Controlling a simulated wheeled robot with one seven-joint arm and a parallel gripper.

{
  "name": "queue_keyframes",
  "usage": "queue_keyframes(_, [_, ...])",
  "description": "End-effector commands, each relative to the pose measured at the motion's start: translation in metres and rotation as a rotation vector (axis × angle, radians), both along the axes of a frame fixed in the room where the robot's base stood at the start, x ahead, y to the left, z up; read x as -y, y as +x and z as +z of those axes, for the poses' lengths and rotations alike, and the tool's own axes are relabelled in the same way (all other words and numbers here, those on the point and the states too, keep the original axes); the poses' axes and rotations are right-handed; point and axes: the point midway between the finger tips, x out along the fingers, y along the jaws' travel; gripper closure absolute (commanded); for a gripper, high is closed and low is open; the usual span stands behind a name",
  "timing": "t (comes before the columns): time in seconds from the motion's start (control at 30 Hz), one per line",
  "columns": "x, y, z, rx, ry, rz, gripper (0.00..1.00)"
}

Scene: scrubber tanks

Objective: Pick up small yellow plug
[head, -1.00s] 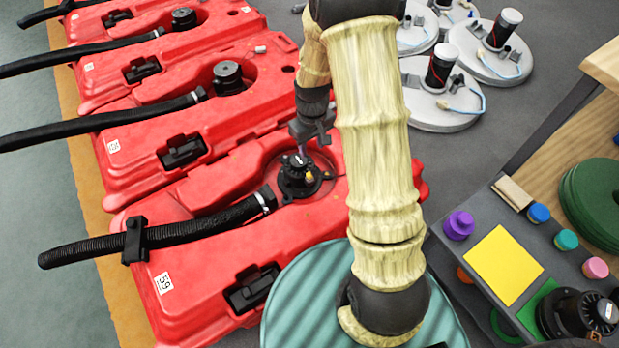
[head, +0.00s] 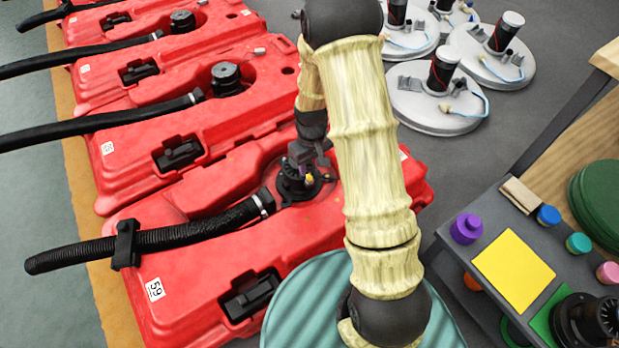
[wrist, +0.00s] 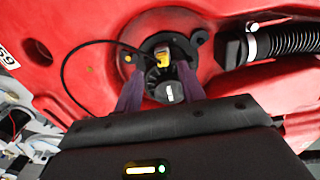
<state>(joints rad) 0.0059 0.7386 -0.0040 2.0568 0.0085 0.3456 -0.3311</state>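The small yellow plug (wrist: 162,58) sits on the black round fitting in the top of the nearest red tank, seen in the wrist view. It also shows as a small yellow spot in the head view (head: 309,178). In the head view my gripper (head: 303,158) hides part of the black fitting (head: 297,190).
More red tanks (head: 130,165) stand behind. At right is a grey bench (head: 470,255) with coloured caps and a yellow square (head: 513,267).

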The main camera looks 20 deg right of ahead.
Motion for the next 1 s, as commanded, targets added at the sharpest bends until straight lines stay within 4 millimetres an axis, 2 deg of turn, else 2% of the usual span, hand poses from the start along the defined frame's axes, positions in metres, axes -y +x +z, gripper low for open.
queue_keyframes(0.03, [-0.001,0.0,-0.011,-0.001,0.0,0.001,0.6])
queue_keyframes(0.3, [-0.004,0.001,-0.043,-0.002,-0.001,0.0,0.6])
queue_keyframes(0.9, [-0.004,0.001,-0.044,-0.001,-0.001,0.0,0.6])
queue_keyframes(0.93, [-0.004,0.001,-0.044,-0.001,-0.001,0.0,0.62])
queue_keyframes(1.0, [-0.004,0.001,-0.044,-0.001,-0.001,0.0,0.76])
